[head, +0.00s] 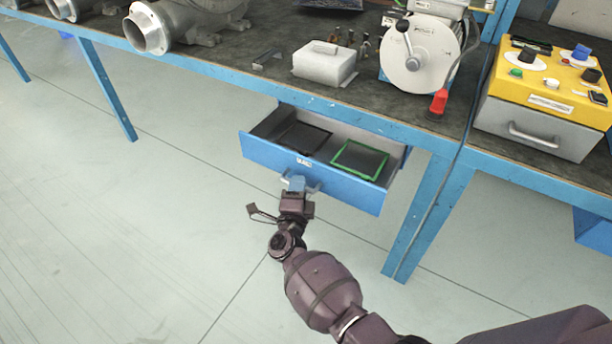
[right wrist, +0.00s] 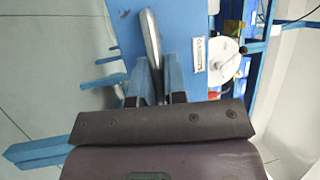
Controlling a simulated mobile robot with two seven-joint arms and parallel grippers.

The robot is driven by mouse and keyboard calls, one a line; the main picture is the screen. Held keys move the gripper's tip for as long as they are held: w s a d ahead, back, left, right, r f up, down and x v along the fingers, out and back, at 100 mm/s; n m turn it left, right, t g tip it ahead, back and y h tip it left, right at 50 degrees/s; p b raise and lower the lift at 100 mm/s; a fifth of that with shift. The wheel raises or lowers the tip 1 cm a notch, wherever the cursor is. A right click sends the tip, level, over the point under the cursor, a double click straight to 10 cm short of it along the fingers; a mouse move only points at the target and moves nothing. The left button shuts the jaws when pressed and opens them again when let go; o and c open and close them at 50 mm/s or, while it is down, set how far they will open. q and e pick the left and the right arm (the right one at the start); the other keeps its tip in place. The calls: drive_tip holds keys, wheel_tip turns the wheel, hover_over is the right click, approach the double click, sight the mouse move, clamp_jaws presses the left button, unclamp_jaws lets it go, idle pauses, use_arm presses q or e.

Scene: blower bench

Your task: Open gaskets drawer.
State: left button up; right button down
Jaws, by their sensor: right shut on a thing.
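The blue gaskets drawer (head: 338,184) hangs under the workbench and stands pulled out, its inside in view. A green-edged frame (head: 360,159) and a dark frame (head: 302,137) lie in it. My right gripper (head: 296,184) is at the drawer's front, shut on its handle (head: 316,187). In the right wrist view, the metal handle (right wrist: 151,42) passes between the fingers (right wrist: 157,80), and a label (right wrist: 199,54) shows on the drawer front. My left gripper is not in view.
The dark bench top (head: 275,87) carries a white block (head: 324,62), a round-faced machine (head: 420,55), metal blower housings (head: 150,27) and a yellow control box (head: 552,85). A blue bench leg (head: 425,215) stands right of the drawer. The floor before the drawer is clear.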

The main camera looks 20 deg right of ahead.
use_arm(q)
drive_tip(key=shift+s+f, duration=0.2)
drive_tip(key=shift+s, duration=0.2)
use_arm(e)
drive_tip(key=shift+s+a, duration=0.75)
drive_tip(key=shift+a, duration=0.2)
drive_tip(key=shift+s+a, duration=0.7)
drive_tip(key=shift+a, duration=0.25)
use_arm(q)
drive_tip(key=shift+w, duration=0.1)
use_arm(e)
drive_tip(key=c, duration=1.2)
unclamp_jaws()
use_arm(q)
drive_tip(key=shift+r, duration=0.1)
use_arm(e)
drive_tip(key=shift+s+f, duration=0.1)
